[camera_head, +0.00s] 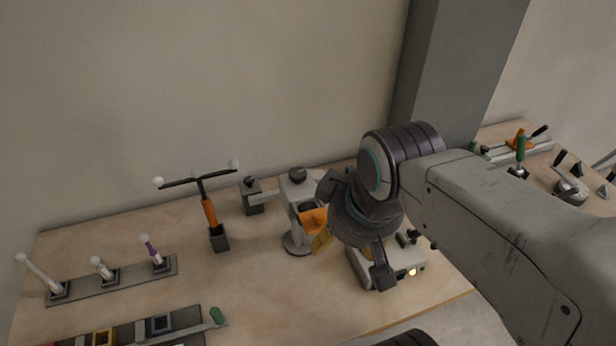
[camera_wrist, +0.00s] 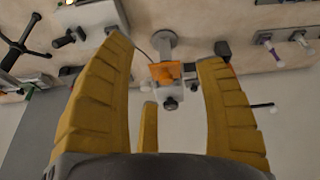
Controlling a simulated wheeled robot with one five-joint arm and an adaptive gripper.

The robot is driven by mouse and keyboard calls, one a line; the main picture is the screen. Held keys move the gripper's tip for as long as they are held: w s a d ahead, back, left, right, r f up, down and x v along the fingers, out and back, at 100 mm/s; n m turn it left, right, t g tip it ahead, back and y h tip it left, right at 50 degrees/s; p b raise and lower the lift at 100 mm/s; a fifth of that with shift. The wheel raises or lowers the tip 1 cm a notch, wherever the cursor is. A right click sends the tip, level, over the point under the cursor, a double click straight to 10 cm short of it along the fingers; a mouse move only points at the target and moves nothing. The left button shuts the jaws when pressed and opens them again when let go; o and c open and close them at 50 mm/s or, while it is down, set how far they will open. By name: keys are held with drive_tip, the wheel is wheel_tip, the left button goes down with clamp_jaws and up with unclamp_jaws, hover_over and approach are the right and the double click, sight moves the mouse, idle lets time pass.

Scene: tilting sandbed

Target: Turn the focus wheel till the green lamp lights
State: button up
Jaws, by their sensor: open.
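A pale upright instrument (camera_head: 288,192) with a round base and an orange stage (camera_head: 312,219) stands mid-bench. It has a dark round knob (camera_head: 297,174) on top; I cannot tell which part is the focus wheel. In the wrist view the orange stage (camera_wrist: 166,72) and a dark knob (camera_wrist: 170,103) show between my yellow fingers. My gripper (camera_head: 350,254) is open and empty, just right of the instrument, partly covering it in the head view. A pale box (camera_head: 402,258) behind my gripper carries a lit yellowish lamp (camera_head: 412,272). I see no clearly lit green lamp.
An orange T-handle (camera_head: 210,212) and a small dark block (camera_head: 252,196) stand left of the instrument. Several small levers (camera_head: 105,272) line a rail farther left. A grey pillar (camera_head: 455,70) rises behind my arm.

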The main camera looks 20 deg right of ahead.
drive_tip(key=w+r+n+g+p, duration=0.1)
drive_tip(key=w+r+n, duration=0.15)
drive_tip(key=w, duration=0.45)
drive_tip(key=w+r+n+g, duration=0.1)
drive_tip(key=w+n, duration=0.2)
drive_tip(key=w, duration=0.4)
drive_tip(key=n+g+p, duration=0.1)
drive_tip(key=n+g, duration=0.1)
drive_tip(key=n, duration=0.3)
hover_over(298, 173)
drive_tip(key=shift+m, duration=0.25)
drive_tip(key=f, duration=0.4)
drive_tip(key=shift+s+f, duration=0.1)
drive_tip(key=shift+s, duration=0.25)
drive_tip(key=shift+w+f, duration=0.25)
drive_tip(key=shift+w, duration=0.05)
drive_tip(key=shift+w+f, duration=0.15)
drive_tip(key=shift+f, duration=0.35)
drive_tip(key=shift+f+p, duration=0.55)
drive_tip(key=shift+f, duration=2.75)
drive_tip(key=shift+o, duration=0.3)
drive_tip(key=c, duration=1.3)
